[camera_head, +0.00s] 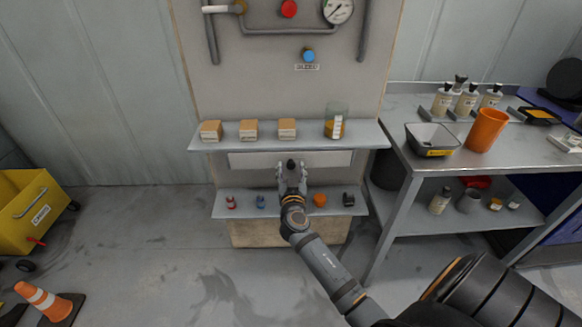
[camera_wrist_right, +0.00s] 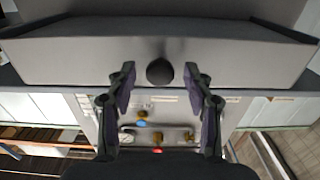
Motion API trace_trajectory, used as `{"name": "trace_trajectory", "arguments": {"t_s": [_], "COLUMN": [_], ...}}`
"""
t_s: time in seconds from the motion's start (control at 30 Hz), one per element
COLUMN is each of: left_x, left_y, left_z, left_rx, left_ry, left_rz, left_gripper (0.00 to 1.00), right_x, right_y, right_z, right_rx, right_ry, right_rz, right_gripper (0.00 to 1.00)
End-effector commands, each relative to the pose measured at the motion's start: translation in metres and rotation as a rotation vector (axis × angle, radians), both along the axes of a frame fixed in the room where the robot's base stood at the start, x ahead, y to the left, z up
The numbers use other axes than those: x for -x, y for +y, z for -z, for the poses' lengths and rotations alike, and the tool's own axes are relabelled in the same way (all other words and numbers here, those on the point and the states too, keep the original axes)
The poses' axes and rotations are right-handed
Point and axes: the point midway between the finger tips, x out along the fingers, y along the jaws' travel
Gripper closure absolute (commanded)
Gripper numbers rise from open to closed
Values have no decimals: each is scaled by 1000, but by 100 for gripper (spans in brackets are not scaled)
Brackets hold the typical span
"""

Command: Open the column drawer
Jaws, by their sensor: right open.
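The column drawer (camera_head: 250,160) has a pale, flat front just under the upper shelf of the column. It looks shut in the head view. Its dark round knob (camera_head: 291,163) shows at the middle of the front. In the wrist view the knob (camera_wrist_right: 160,72) sits between my right fingertips, with a gap on each side. My right gripper (camera_head: 291,175) is open in front of the drawer, fingers pointing at it; in the wrist view the open gripper (camera_wrist_right: 160,76) has one finger either side of the knob. My left gripper is not in view.
The upper shelf (camera_head: 360,135) holds several small boxes and a glass beaker (camera_head: 336,121). The lower shelf (camera_head: 270,210) holds several small items. A metal side table (camera_head: 400,165) with bottles and an orange cup (camera_head: 486,130) stands at right.

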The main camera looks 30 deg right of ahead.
Motion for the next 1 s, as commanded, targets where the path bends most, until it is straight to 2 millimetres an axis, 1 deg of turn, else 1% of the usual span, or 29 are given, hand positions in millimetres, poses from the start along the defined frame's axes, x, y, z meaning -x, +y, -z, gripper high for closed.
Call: {"name": "trace_trajectory", "arguments": {"t_s": [0.1, 0.27, 0.3, 0.6, 0.67, 0.7, 0.93, 1.0], "left_x": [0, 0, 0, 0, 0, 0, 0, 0], "left_y": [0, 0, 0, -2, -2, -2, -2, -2], "left_z": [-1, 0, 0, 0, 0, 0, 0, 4], "left_rx": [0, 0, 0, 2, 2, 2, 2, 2], "left_ry": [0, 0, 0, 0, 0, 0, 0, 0], "left_rz": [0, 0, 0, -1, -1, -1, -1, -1], "left_gripper": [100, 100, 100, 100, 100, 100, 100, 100], "right_x": [-3, -3, -3, -3, -3, -3, -3, -1], "right_y": [-2, -2, -2, -2, -2, -2, -2, 0], "right_z": [0, 0, 0, 0, 0, 0, 1, 3], "right_rx": [0, 0, 0, 0, 0, 0, -1, -1], "right_ry": [0, 0, 0, 0, 0, 0, 1, 1], "right_rz": [0, 0, 0, 0, 0, 0, 0, 0], "right_gripper": [48, 48, 49, 90, 98, 100, 100, 100]}}
